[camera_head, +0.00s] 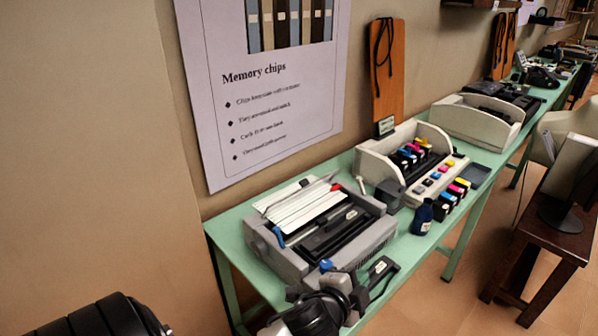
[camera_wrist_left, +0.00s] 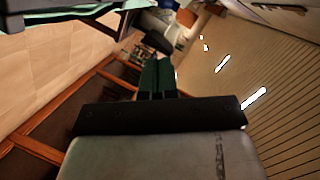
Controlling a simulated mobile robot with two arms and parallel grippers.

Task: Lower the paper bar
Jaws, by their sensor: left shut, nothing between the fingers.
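A grey printer-like machine (camera_head: 322,232) sits on the green table with its top open. Pale slats or paper (camera_head: 300,207) lie across its back. A thin bar, which may be the paper bar (camera_head: 308,192), runs along them near a red tip. Blue knobs show on the left side and near front corner. My left gripper (camera_head: 384,272) is just in front of the machine's near right corner, apparently apart from the bar. Its fingers are together and empty in the left wrist view (camera_wrist_left: 157,78). My right gripper is out of view.
The green table (camera_head: 408,245) runs to the back right. A cream printer with ink cartridges (camera_head: 412,165) and a dark blue bottle (camera_head: 422,218) stand right of the machine. A brown stool (camera_head: 550,215) stands on the right. A wall poster (camera_head: 270,130) hangs behind.

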